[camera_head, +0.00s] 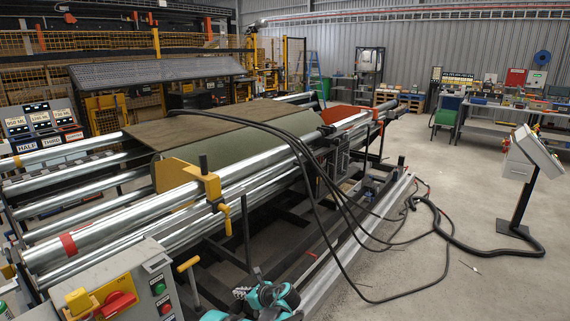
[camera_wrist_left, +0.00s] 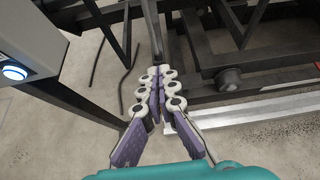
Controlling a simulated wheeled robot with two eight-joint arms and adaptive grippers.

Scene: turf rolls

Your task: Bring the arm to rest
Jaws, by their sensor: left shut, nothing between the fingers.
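My left gripper (camera_head: 243,293) is low at the bottom middle of the head view, beside the turf machine's near side. Its teal arm comes up from the bottom edge. In the left wrist view the fingers of this gripper (camera_wrist_left: 158,75) are shut together with nothing between them. They point at the machine's dark lower frame (camera_wrist_left: 190,60), near a dark upright post. I cannot tell whether the fingertips touch that post. My right gripper is not in view.
The machine's steel rollers (camera_head: 130,215) and grey control box (camera_head: 125,285) stand close to the left arm. A black hose (camera_head: 340,255) hangs from the machine to the floor. A console on a stand (camera_head: 530,165) is at the right. Concrete floor (camera_head: 430,285) is mostly clear there.

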